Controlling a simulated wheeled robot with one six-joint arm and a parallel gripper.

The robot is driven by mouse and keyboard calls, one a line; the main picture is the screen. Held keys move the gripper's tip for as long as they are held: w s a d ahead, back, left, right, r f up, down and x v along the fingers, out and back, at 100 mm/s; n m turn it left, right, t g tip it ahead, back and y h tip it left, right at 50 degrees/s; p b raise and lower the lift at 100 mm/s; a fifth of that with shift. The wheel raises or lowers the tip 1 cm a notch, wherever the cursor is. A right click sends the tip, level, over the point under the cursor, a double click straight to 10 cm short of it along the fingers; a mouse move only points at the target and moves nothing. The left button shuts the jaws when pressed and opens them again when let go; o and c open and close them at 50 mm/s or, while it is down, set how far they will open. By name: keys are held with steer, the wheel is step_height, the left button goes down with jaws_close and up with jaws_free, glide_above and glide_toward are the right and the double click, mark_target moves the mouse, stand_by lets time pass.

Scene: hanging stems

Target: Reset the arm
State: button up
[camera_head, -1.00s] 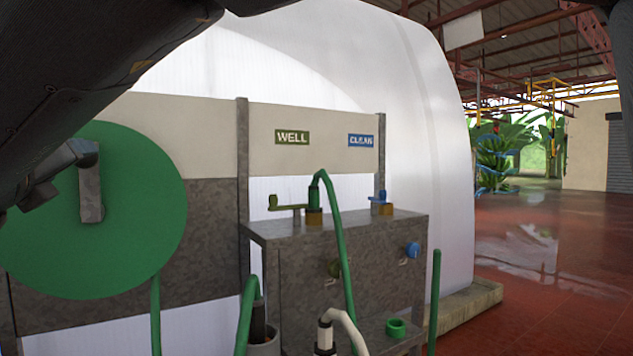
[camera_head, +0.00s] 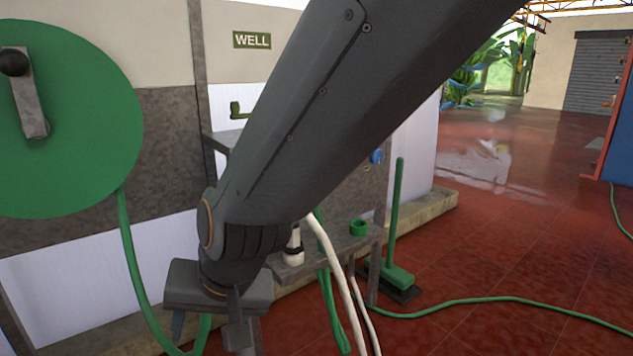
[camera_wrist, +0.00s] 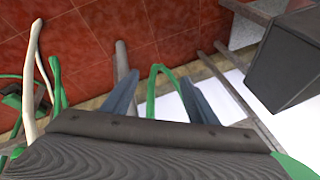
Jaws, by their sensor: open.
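My arm crosses the head view from the upper right down to my gripper (camera_head: 208,328), which hangs low in front of the grey stand. In the wrist view my gripper (camera_wrist: 160,97) has its two blue-grey fingers spread apart. Nothing is held between them. A green hose (camera_wrist: 157,72) shows as a loop between and beyond the fingers; I cannot tell how far beyond. My arm hides much of the stand and part of the wall in the head view.
A green hose reel (camera_head: 75,120) is at left, beside the WELL sign (camera_head: 252,40). The grey stand (camera_head: 345,245) carries a green ring (camera_head: 359,228) and a white nozzle (camera_head: 293,245). A green broom (camera_head: 396,215) stands right of it. A hose (camera_head: 500,299) crosses the red floor.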

steer(key=s+d+f+n+g+h, duration=0.1)
steer(key=s+d+f+n+h, duration=0.2)
steer(key=d, duration=0.5)
steer(key=s+d+f+n+g+h, duration=0.15)
steer(key=s+d, duration=0.25)
steer(key=d, duration=0.4)
steer(key=d+r+m+p, duration=0.3)
steer(key=d+r+p, duration=0.7)
steer(key=r+p, duration=0.3)
steer(key=d+r+m+p, duration=0.4)
steer(key=d+r+p, duration=0.6)
steer(key=r+p, duration=0.3)
steer(key=shift+s+d+p, duration=0.15)
steer(key=shift+d+p, duration=0.05)
steer(key=shift+p, duration=1.05)
